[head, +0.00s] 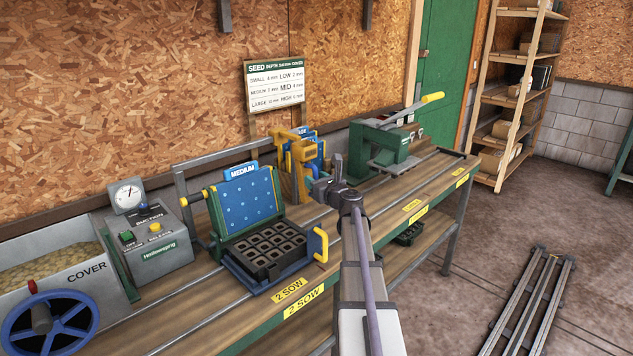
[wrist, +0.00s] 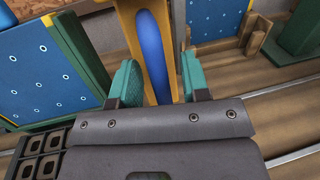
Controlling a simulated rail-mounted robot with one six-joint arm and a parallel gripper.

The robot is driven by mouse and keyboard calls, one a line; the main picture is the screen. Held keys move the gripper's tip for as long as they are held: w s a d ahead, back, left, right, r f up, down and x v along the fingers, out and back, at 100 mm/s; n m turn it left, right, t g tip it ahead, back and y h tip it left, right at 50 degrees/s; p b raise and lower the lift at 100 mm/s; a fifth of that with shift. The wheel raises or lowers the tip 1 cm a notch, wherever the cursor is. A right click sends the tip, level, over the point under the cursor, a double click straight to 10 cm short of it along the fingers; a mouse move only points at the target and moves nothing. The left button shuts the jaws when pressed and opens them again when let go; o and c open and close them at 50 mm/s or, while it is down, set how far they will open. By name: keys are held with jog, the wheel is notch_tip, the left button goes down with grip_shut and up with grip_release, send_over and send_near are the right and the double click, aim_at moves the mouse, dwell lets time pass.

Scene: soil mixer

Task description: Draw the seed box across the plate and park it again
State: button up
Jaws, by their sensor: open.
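An ochre-yellow upright body (head: 291,158) with a blue bar on it stands behind the tilted plate; it may be the seed box, though no label confirms this. In the wrist view the blue bar (wrist: 152,45) runs upright in front of the ochre body (wrist: 130,30). My gripper (head: 322,184) is open, its teal fingers (wrist: 158,78) apart with the bar between or just beyond them; contact cannot be told. The blue dotted plate (head: 246,207), labelled MEDIUM, leans in a green frame over a black cell tray (head: 268,251); it also shows in the wrist view (wrist: 45,75).
More blue plates (head: 303,148) stand in a rack behind the ochre body. A suction control box (head: 160,240) stands left, a green press (head: 385,148) right. A yellow handle (head: 319,244) sits at the tray's right. Rails run along the bench.

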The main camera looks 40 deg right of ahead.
jog(key=shift+c, duration=0.2)
grip_shut()
jog(key=shift+s+a, duration=0.1)
